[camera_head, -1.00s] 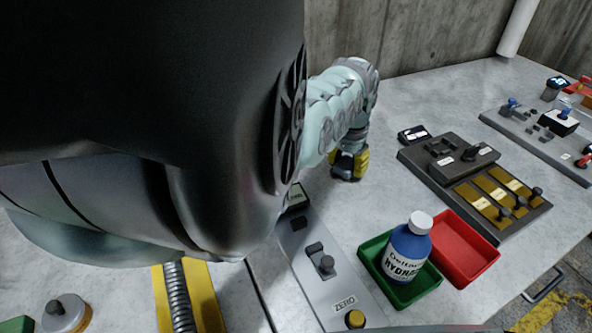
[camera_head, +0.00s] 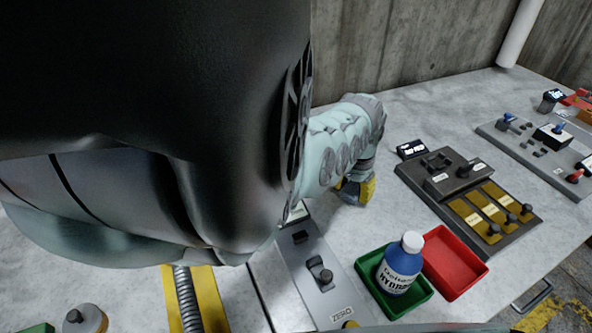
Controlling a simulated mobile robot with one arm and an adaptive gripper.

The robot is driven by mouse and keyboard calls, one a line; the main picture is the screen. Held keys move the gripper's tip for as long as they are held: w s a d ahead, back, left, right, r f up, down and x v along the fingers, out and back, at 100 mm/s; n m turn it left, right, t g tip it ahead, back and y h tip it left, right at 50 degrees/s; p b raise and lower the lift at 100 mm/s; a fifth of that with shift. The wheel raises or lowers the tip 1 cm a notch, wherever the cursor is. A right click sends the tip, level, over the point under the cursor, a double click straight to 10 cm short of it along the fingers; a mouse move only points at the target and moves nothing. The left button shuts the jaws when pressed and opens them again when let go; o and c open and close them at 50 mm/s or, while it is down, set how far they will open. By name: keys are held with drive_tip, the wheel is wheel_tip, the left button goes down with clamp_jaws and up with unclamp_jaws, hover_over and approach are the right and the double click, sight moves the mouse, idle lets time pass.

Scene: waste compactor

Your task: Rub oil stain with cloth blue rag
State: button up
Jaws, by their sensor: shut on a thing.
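My gripper (camera_head: 357,190), with yellow finger pads, is low at the grey bench top (camera_head: 440,100), beyond the grey panel marked ZERO and left of the dark control panel. It is shut, and my arm comes down over it from the left. I take the thing in it to be the blue rag, but no blue cloth shows; the fingers and arm hide it. I cannot see the oil stain either. Whether the gripper presses on the bench is not clear.
The ZERO panel (camera_head: 300,265) and a blue bottle (camera_head: 399,265) in a green tray (camera_head: 375,291) stand in front. A red tray (camera_head: 455,264) and the dark control panel (camera_head: 445,180) stand to the right. Bare bench lies behind the gripper. A concrete wall (camera_head: 410,45) closes the back.

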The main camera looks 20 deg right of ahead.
drive_tip(key=shift+w+a+f+b, duration=0.35)
drive_tip(key=shift+w+b, duration=0.2)
drive_tip(key=shift+b, duration=0.05)
drive_tip(key=shift+w+b, duration=1.05)
drive_tip(key=shift+b, duration=0.05)
drive_tip(key=shift+w+a+r+b, duration=0.1)
drive_tip(key=shift+w+r+b, duration=0.1)
drive_tip(key=shift+w+b, duration=0.2)
drive_tip(key=shift+w+a+f+b, duration=0.15)
drive_tip(key=shift+w+b, duration=0.35)
drive_tip(key=shift+b, duration=0.45)
drive_tip(key=w+b, duration=0.1)
drive_tip(key=b, duration=0.1)
drive_tip(key=w+b, duration=0.1)
drive_tip(key=b, duration=0.1)
drive_tip(key=shift+w+r+b, duration=0.25)
drive_tip(key=shift+w+b, duration=0.05)
drive_tip(key=shift+b, duration=0.05)
drive_tip(key=shift+f, duration=0.1)
drive_tip(key=shift+s, duration=0.1)
